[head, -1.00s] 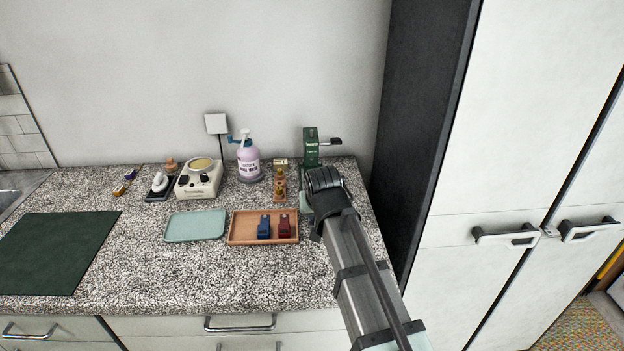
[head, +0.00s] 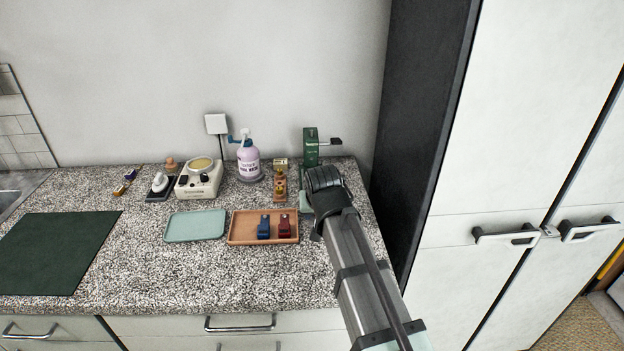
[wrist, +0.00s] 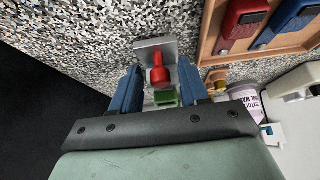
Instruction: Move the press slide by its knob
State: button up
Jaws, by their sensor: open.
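The green press (head: 310,150) stands at the back right of the counter, with a dark arm sticking out to its right near the top. My arm hides its lower part in the head view. In the wrist view a red knob (wrist: 158,77) stands on a grey metal piece (wrist: 153,47), which looks like the slide. A small green part (wrist: 165,97) shows behind the knob. My gripper (wrist: 160,64) is open, with one blue finger on each side of the red knob. A gap shows on both sides; whether the fingers reach the knob's depth is hard to tell.
A brown tray (head: 235,237) holding a blue and a red stamp-like piece lies left of my arm. A teal tray (head: 195,226), a lilac pump bottle (head: 249,162) and a cream warmer (head: 199,180) stand further left. A tall dark-sided cabinet (head: 420,120) bounds the right.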

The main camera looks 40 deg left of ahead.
jog(key=shift+r, duration=2.85)
jog(key=w+d+f+m+g+y, duration=0.2)
jog(key=d+f+m, duration=0.1)
jog(key=d, duration=0.8)
jog(key=w+d+f+m+g+y, duration=0.1)
jog(key=d+f+m+g, duration=0.15)
jog(key=d, duration=0.75)
jog(key=w+d+f+m+h, duration=0.1)
jog(key=w+d+f+m, duration=0.15)
jog(key=d+f, duration=0.8)
jog(key=w+d+f+m+h, duration=0.1)
jog(key=w+d+f+m, duration=0.15)
jog(key=d+f, duration=0.8)
jog(key=s+d+f+g+h, duration=0.2)
jog(key=s+d+f, duration=0.7)
jog(key=f, duration=0.5)
jog(key=s+d+f+g+h, duration=0.25)
jog(key=s+d+f, duration=0.35)
jog(key=s+f, duration=0.65)
jog(key=s+d+f+g, duration=0.1)
jog(key=s+d+f, duration=0.1)
jog(key=s, duration=0.3)
jog(key=s+d+f+n+g, duration=0.1)
jog(key=s+d+f, duration=0.1)
jog(key=s, duration=0.3)
jog(key=shift+d+f+h, duration=0.25)
jog(key=shift+f+h, duration=0.2)
jog(key=shift+f, duration=0.45)
